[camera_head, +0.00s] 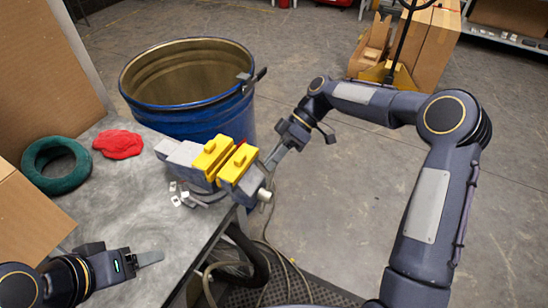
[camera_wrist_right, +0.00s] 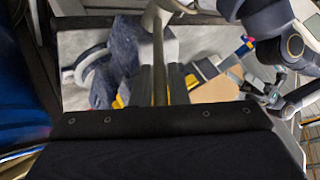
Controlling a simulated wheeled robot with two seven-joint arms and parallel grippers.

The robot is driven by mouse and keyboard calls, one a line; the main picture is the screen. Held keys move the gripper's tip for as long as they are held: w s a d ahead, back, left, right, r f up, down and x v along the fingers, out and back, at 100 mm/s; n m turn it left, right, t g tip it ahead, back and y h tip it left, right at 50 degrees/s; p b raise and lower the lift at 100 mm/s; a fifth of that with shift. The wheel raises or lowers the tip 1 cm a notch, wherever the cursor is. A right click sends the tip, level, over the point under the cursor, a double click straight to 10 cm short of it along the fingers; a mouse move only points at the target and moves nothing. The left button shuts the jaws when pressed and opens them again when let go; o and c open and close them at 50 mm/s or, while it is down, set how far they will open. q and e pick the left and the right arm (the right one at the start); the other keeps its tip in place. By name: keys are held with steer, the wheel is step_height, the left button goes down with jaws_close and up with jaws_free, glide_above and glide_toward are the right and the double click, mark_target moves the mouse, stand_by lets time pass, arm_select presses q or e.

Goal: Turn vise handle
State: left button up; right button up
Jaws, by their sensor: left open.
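The vise (camera_head: 200,160), grey with two yellow jaw covers, sits at the table's right edge in the head view. Its round grey screw end (camera_head: 264,194) points toward the front right. The vise handle (camera_wrist_right: 158,55) shows in the right wrist view as a thin bar running between my right fingers. My right gripper (camera_head: 273,160) is beside the vise's right side, its fingers close together on either side of the bar. The fingers hide part of the handle in the head view. My left gripper (camera_head: 150,258) is low at the left over the table, open and empty, apart from the vise.
A blue drum (camera_head: 190,115) stands behind the vise. A green ring (camera_head: 57,165), a red cloth (camera_head: 118,144) and small white pieces (camera_head: 181,199) lie on the grey table (camera_head: 120,205). Cardboard boxes edge the left. Hoses hang below the table's right edge. Floor to the right is open.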

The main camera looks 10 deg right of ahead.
steer(key=o, duration=0.3)
steer(key=shift+o, duration=0.2)
steer(key=b+v, duration=0.1)
steer(key=v, duration=0.6)
steer(key=shift+w+d+r, duration=0.15)
steer(key=shift+d+r, duration=0.1)
